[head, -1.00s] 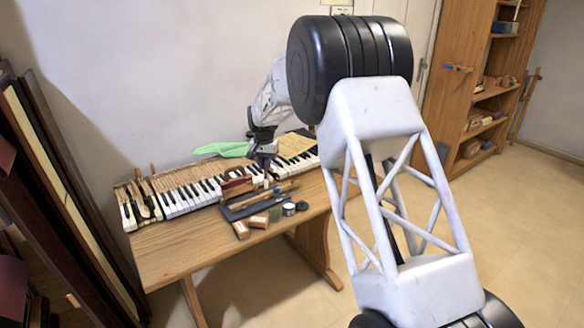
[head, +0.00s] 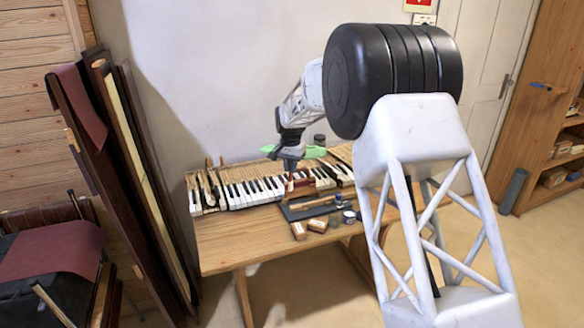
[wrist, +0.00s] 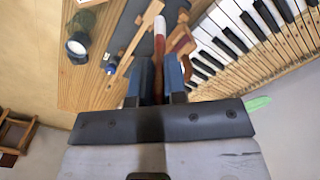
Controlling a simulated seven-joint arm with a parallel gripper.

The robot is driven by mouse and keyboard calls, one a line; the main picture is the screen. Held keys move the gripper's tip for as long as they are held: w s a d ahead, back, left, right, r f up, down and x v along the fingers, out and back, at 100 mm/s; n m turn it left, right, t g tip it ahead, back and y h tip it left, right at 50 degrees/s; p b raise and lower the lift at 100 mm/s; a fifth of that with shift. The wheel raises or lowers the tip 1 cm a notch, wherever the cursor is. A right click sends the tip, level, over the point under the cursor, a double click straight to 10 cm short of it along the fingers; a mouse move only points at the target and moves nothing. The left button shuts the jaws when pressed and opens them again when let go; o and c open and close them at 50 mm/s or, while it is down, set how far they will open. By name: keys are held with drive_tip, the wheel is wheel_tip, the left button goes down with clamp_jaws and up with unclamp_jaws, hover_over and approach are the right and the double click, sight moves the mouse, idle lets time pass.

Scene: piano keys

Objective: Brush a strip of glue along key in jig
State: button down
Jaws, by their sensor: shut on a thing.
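My gripper (wrist: 159,84) is shut on a slim brush (wrist: 159,48) with a brown handle, a red band and a pale tip. The brush points away from the wrist. In the head view my gripper (head: 290,166) hangs over the bench, just above and left of a reddish-brown wooden block (head: 301,187), probably the jig; the brush is too small to tell there. In the wrist view the block (wrist: 182,41) is right of the brush. A long pale wooden bar (wrist: 127,64), perhaps the key, lies left of it. I cannot tell whether the tip touches anything.
A row of piano keys (head: 250,192) runs along the back of the bench (head: 232,241). A dark tray (head: 292,215) lies in front of it. A round jar (head: 349,217) and small wooden blocks (head: 299,230) stand near the front edge. Green cloth (head: 313,152) lies behind.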

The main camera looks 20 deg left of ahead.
sight(290, 185)
drive_tip(key=shift+f, duration=0.1)
drive_tip(key=shift+f, duration=3.5)
drive_tip(key=shift+w+d+f, duration=0.2)
drive_tip(key=shift+f, duration=0.1)
drive_tip(key=shift+w+d, duration=4.85)
drive_tip(key=shift+s+a+f, duration=0.2)
drive_tip(key=shift+s+a, duration=4.9)
drive_tip(key=shift+d+r, duration=0.1)
drive_tip(key=shift+r, duration=4)
drive_tip(key=shift+f, duration=0.1)
